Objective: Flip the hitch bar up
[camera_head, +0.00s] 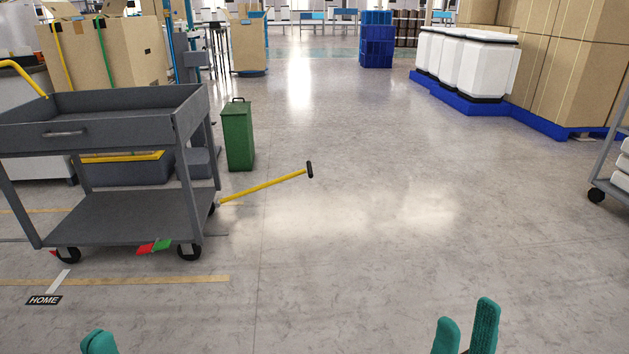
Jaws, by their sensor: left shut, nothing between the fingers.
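The yellow hitch bar (262,187) sticks out from the low right side of the grey cart (120,212). It slants slightly upward to the right and ends in a black cross handle (310,169). My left gripper (98,342) shows only its teal tips at the bottom left edge, shut and empty. My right gripper (466,330) is at the bottom right, its two teal fingers apart with nothing between them. Both grippers are nearer to me than the cart and well apart from the bar.
A green canister (237,135) stands behind the bar, beside the cart. A HOME label (44,300) and tape lines mark the floor at left. White containers on a blue pallet (480,104) stand at the back right. Another cart (609,190) shows at the right edge. The middle floor is clear.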

